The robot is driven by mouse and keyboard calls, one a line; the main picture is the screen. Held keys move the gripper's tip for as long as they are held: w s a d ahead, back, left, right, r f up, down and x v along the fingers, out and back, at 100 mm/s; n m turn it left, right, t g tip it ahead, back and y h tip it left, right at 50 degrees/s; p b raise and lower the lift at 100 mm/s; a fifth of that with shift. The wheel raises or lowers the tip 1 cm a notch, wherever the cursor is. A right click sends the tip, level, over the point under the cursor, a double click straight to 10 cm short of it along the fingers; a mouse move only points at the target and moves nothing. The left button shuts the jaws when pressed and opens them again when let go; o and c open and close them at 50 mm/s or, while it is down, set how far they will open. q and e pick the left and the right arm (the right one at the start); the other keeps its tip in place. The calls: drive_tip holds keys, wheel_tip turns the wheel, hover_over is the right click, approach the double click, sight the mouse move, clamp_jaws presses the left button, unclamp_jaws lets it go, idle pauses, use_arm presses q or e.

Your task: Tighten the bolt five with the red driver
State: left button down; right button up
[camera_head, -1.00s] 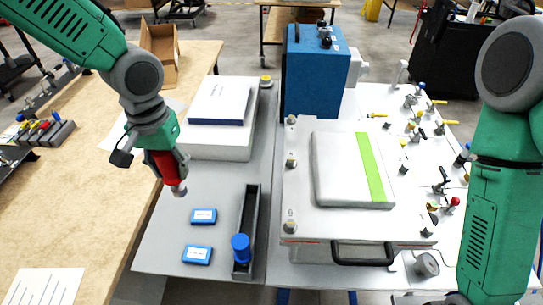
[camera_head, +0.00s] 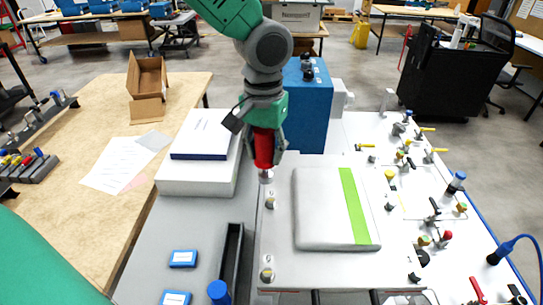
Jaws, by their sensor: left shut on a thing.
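My left gripper (camera_head: 265,135) is shut on the red driver (camera_head: 263,150), which points down. The driver's metal tip is over the left edge of the white plate (camera_head: 285,265), towards its back-left corner. I cannot tell whether it touches a bolt there. A bolt (camera_head: 270,202) stands on the plate's left edge just in front of the tip. Another bolt (camera_head: 266,275) is at the front-left and one (camera_head: 415,277) at the front-right. No numbers are readable, so I cannot tell which is bolt five. My right gripper is not in view.
A grey pad with a green stripe (camera_head: 354,205) lies on the plate. A blue box (camera_head: 308,110) stands behind it. White boxes (camera_head: 200,175), a dark channel (camera_head: 231,260) and blue blocks (camera_head: 183,258) are to the left. Valves and fittings crowd the right.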

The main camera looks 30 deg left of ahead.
sight(271, 173)
use_arm(q)
drive_tip(key=shift+w+d, duration=0.3)
drive_tip(key=shift+w, duration=0.05)
drive_tip(key=shift+d+f, duration=0.3)
drive_tip(key=shift+f, duration=0.1)
wheel_tip(271, 173, down, 2)
drive_tip(key=shift+f, duration=0.15)
drive_tip(key=shift+a+f+b, duration=0.15)
drive_tip(key=shift+f+b, duration=0.05)
drive_tip(key=shift+f, duration=0.4)
drive_tip(key=shift+a+f+b, duration=0.15)
drive_tip(key=shift+f, duration=0.4)
drive_tip(key=shift+d, duration=0.25)
drive_tip(key=shift+s+a+f, duration=0.1)
drive_tip(key=shift+a+f, duration=0.1)
drive_tip(key=shift+f, duration=0.05)
drive_tip(key=shift+d+p, duration=0.15)
drive_tip(key=shift+p, duration=0.15)
drive_tip(key=shift+f+b, duration=0.5)
drive_tip(key=shift+f, duration=0.5)
idle(0.8)
